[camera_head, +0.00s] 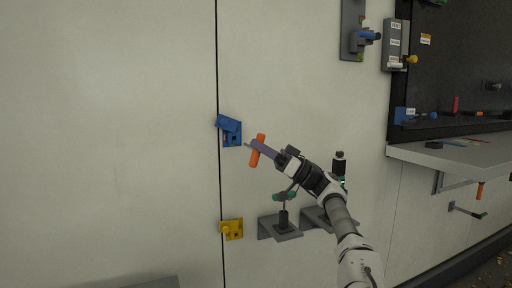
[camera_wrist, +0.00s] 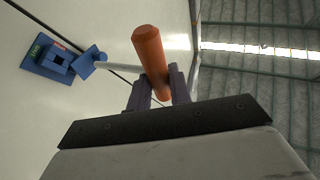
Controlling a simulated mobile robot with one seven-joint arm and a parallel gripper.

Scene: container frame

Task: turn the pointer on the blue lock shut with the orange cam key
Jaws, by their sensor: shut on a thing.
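The blue lock (camera_head: 229,130) is on the pale wall beside a dark vertical seam. In the wrist view the lock (camera_wrist: 40,67) shows at the left, with a dark square recess and green and red marks. A blue part at its right side (camera_wrist: 84,70) may be the pointer; its setting is unclear. My gripper (camera_head: 261,149) is shut on the orange cam key (camera_head: 254,157), just right of the lock. The key's orange handle (camera_wrist: 150,50) lies crosswise between the fingers, and its pale shaft points toward the lock. I cannot tell whether the tip touches the lock.
A yellow lock (camera_head: 231,229) is lower on the wall. Grey brackets (camera_head: 281,229) with a black tool stand below my arm. A grey shelf (camera_head: 450,152) and a dark panel with small tools are at the right.

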